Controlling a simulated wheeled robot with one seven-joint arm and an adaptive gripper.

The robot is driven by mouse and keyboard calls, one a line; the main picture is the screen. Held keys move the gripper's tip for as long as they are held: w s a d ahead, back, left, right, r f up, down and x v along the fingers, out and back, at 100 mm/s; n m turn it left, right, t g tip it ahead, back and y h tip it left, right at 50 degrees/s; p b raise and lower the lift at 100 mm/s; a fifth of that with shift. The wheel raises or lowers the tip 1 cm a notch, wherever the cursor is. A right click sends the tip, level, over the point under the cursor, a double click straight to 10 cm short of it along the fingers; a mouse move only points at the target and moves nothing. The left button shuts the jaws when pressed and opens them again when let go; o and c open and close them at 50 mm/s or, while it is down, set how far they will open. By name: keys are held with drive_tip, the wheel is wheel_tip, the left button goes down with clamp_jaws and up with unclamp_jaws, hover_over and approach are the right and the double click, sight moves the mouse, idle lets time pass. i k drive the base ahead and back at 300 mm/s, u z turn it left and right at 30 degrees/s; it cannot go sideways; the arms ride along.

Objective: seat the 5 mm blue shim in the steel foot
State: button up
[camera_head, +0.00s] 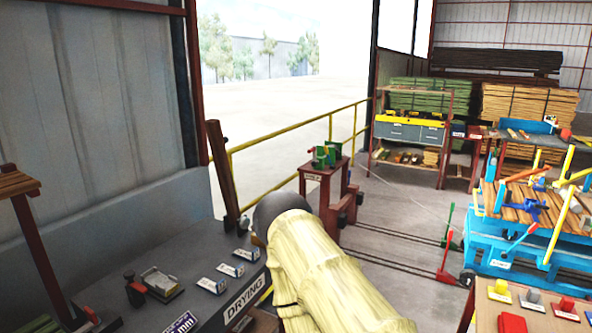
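I cannot pick out the 5 mm blue shim or the steel foot with certainty. A purple-blue plate with white "mm" lettering (181,324) is cut off at the bottom edge of the head view, on the dark bench marked DRYING (232,264). A pale board (541,318) at the lower right bears small yellow, grey and red blocks; no blue one shows on its visible part. What seems to be my arm, in a cream cover, reaches up from the bottom centre to a dark grey rounded end. My gripper does not show, and the arm hides part of the bench.
White labelled cards (230,270) and a small metal-topped device (161,284) lie on the dark bench. A blue-framed timber table (520,240) stands at right. A red-brown stand (322,172) with a green machine is beyond the arm. Floor between them is mostly open.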

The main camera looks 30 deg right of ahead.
sight(165, 286)
drive_tip(key=z, duration=1.25)
drive_tip(key=i, duration=3.7)
drive_tip(key=u, duration=0.45)
